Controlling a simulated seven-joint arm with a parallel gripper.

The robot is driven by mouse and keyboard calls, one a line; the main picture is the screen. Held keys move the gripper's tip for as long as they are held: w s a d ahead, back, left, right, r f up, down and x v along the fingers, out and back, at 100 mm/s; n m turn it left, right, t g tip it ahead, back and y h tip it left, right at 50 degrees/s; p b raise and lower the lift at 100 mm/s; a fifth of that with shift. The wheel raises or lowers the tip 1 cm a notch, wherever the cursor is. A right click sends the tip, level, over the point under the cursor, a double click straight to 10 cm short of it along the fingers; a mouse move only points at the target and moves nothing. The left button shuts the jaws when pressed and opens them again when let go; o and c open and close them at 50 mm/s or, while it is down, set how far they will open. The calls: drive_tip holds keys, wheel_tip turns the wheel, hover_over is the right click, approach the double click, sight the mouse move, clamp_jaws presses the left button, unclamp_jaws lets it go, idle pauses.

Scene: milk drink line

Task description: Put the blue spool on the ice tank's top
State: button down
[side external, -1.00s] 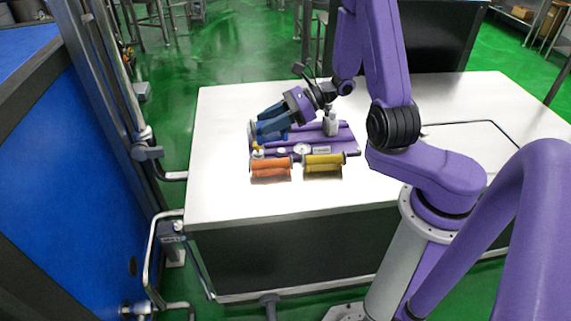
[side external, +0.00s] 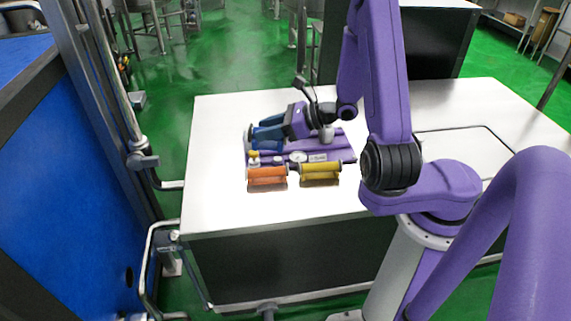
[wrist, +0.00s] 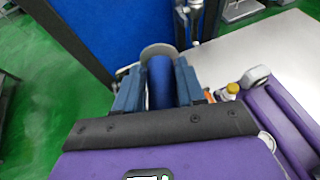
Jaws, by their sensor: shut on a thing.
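The blue spool (wrist: 160,85) is between the two blue-grey fingers of my gripper (wrist: 158,78) in the wrist view, its pale round flange facing away beyond the fingertips. My gripper is shut on it. In the side view my gripper (side external: 266,132) holds the blue spool (side external: 256,137) nearly level, at the back left of the purple rack; the fingers hide part of it. Whether it touches the rack cannot be told. The broad white top (side external: 225,205), seemingly the ice tank's top, lies beneath, with clear surface to the left.
An orange spool (side external: 267,176) and a yellow spool (side external: 320,172) lie in front of the purple rack (side external: 341,154). A grey bottle (side external: 327,134) and small white-and-yellow bottles (side external: 254,159) stand there. A blue panel (side external: 70,190) with metal posts rises left.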

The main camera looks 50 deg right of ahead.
drive_tip(key=w+d+f+m+h, duration=0.3)
drive_tip(key=d+f+h, duration=0.1)
drive_tip(key=d, duration=0.7)
drive_tip(key=w+d+f+m+h, duration=0.3)
drive_tip(key=w+d+m+h, duration=0.1)
drive_tip(key=d, duration=0.7)
drive_tip(key=w+d+f+m+h, duration=0.3)
drive_tip(key=d+f, duration=0.1)
drive_tip(key=d, duration=0.6)
drive_tip(key=shift+t+h, duration=0.3)
drive_tip(key=shift+h, duration=0.1)
drive_tip(key=shift+w+d+f, duration=1.3)
drive_tip(key=shift+w+f, duration=0.25)
drive_tip(key=shift+w, duration=0.4)
drive_tip(key=shift+w+d+f, duration=1.35)
drive_tip(key=shift+w+f, duration=0.25)
drive_tip(key=shift+w, duration=0.35)
drive_tip(key=shift+w+d+f, duration=1.3)
drive_tip(key=shift+w+f, duration=0.25)
drive_tip(key=shift+w, duration=0.4)
drive_tip(key=shift+w+f, duration=0.15)
drive_tip(key=shift+f, duration=0.05)
drive_tip(key=shift+d+f, duration=0.1)
drive_tip(key=shift+f, duration=1.45)
drive_tip(key=shift+f, duration=0.15)
drive_tip(key=c, duration=0.7)
unclamp_jaws()
drive_tip(key=shift+o, duration=0.2)
